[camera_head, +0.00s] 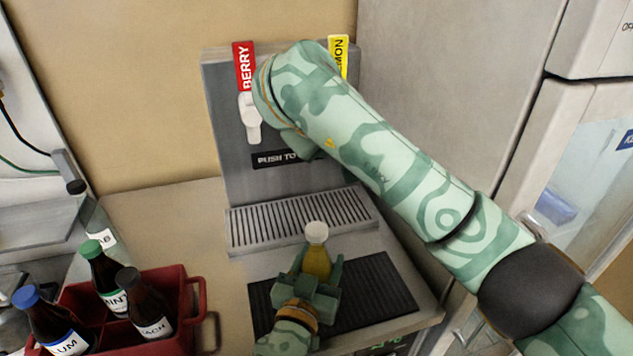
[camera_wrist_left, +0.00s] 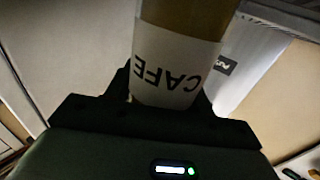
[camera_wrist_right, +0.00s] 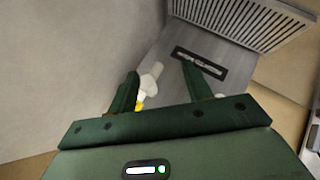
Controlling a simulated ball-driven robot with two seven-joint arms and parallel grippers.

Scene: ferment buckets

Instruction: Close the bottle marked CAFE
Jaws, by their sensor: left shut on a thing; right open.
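The bottle marked CAFE (camera_wrist_left: 175,65) has a white label, upside down in the left wrist view. In the head view the bottle (camera_head: 317,262) is upright, with yellow-amber contents and a white top (camera_head: 316,233); I cannot tell how firmly that top sits. My left gripper (camera_head: 310,272) is shut on the bottle, in front of the drip grate, over the dark mat. My right gripper (camera_wrist_right: 160,70) is open, with the white lever of a tap (camera_wrist_right: 151,76) between its fingers, nearer the picture-left finger. In the head view my right arm hides this gripper and that tap.
The grey dispenser (camera_head: 222,120) has a BERRY tap (camera_head: 249,115) and a yellow LEMON sign (camera_head: 339,55). The slotted drip grate (camera_head: 300,220) lies below, the black ribbed mat (camera_head: 375,290) in front. A red crate (camera_head: 185,310) holds dark bottles at the left.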

